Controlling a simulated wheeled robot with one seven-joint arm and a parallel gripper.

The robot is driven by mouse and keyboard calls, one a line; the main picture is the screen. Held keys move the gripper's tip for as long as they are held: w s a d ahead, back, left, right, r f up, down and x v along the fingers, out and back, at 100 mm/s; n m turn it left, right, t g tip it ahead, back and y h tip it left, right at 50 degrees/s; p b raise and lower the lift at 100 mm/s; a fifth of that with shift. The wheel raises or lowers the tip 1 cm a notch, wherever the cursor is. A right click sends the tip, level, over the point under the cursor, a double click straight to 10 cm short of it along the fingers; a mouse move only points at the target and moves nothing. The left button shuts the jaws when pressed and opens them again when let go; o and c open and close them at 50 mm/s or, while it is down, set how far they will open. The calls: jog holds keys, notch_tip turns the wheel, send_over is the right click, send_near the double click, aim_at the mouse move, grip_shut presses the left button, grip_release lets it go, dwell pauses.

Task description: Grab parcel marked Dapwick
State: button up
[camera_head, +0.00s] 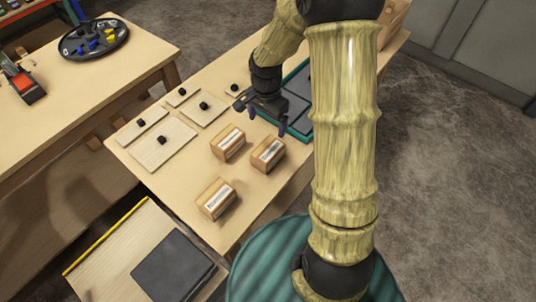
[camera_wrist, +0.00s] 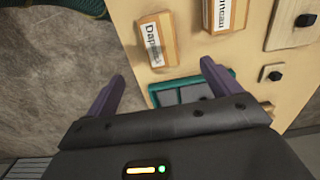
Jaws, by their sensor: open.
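The parcel marked Dapwick (camera_wrist: 158,39) is a small tan box with a white label, near the table edge in the wrist view. In the head view, its place by the tray and edge matches the right parcel (camera_head: 268,154), whose label is too small to read there. My gripper (camera_head: 264,113) is open and empty, above the table on the tray side of the parcels. In the wrist view, the purple fingers (camera_wrist: 162,72) stand wide apart, and the Dapwick parcel lies beyond them, apart from them.
A second parcel (camera_wrist: 222,14), its label ending in "nteau", lies close beside it. A third parcel (camera_head: 215,199) stands nearer my base. A teal tray (camera_wrist: 153,92) lies near my fingers. Thin boards with black knobs (camera_head: 163,141) lie to the left.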

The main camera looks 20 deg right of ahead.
aim_at(268, 148)
notch_tip(268, 148, down, 11)
jog(key=shift+p, duration=0.75)
jog(key=shift+f, duration=0.6)
jog(key=shift+w+d+f+p, duration=0.15)
jog(key=shift+f+p, duration=0.3)
jog(key=shift+f, duration=0.85)
jog(key=shift+d+f+p, duration=0.1)
jog(key=shift+f+p, duration=0.35)
jog(key=shift+f, duration=0.85)
jog(key=c, duration=1.4)
